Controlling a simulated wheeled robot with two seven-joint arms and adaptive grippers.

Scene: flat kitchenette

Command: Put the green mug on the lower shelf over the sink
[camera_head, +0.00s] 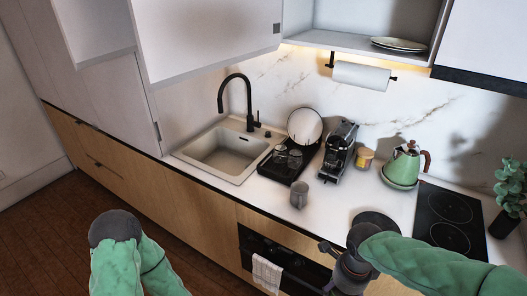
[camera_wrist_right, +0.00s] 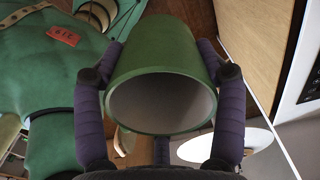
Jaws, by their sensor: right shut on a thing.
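A green mug (camera_wrist_right: 165,50) fills the middle of the right wrist view, its open rim turned toward the camera and its inside pale grey. My right gripper (camera_wrist_right: 160,75) is shut on it, with a dark finger on each side. In the head view my right gripper (camera_head: 345,270) is low in front of the counter edge, near the oven; I cannot make out the mug there. An open shelf (camera_head: 335,42) is in the upper cabinets, above the paper towel, with plates on its right part. My left arm shows at lower left, but its gripper is out of view.
The sink (camera_head: 222,152) has a black tap (camera_head: 247,100). A dish rack (camera_head: 285,165), a grey mug (camera_head: 299,193), a coffee machine (camera_head: 340,148) and a green kettle (camera_head: 403,163) stand on the counter. A paper towel roll (camera_head: 361,76) hangs below the shelf; plates (camera_head: 398,43) lie on it.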

